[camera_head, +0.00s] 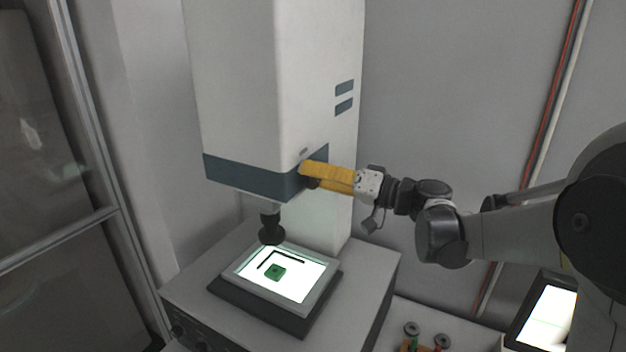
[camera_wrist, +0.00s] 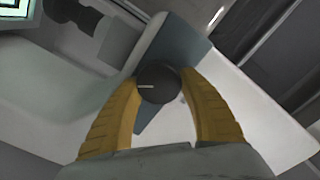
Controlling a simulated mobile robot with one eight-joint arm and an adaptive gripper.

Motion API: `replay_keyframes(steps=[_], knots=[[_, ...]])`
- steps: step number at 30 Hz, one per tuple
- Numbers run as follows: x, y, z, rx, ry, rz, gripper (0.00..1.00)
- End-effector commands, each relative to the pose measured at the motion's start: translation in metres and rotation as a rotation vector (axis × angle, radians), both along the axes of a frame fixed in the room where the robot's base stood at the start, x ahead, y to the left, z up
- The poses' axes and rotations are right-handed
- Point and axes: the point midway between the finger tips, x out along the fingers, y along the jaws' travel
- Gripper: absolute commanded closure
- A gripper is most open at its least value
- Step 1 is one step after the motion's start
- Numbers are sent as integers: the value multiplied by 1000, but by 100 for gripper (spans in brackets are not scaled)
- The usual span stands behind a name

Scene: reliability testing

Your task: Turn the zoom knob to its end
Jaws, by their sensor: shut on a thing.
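The zoom knob (camera_wrist: 158,82) is a round dark knob with a pale line on its face, on the blue-grey band at the side of the white machine (camera_head: 280,90). In the wrist view it sits between the two yellow fingers of my gripper (camera_wrist: 160,88). The fingers touch it on both sides and are shut on it. In the head view my gripper (camera_head: 310,176) reaches in from the right to the machine's side. There the knob is mostly hidden behind the yellow fingers.
A lens (camera_head: 271,228) hangs over a lit stage (camera_head: 296,283) bearing a green part (camera_head: 275,271) and a black L-shaped piece (camera_head: 283,254). A lit screen (camera_head: 547,318) and small knobbed items (camera_head: 412,329) are at lower right. A grey wall stands behind my arm.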

Motion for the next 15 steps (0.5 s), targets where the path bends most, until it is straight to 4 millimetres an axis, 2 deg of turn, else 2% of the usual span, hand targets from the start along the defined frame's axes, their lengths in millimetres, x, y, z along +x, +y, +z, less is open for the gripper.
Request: replay_keyframes(steps=[15], knots=[[1, -1, -3, 271, 406, 0, 82]])
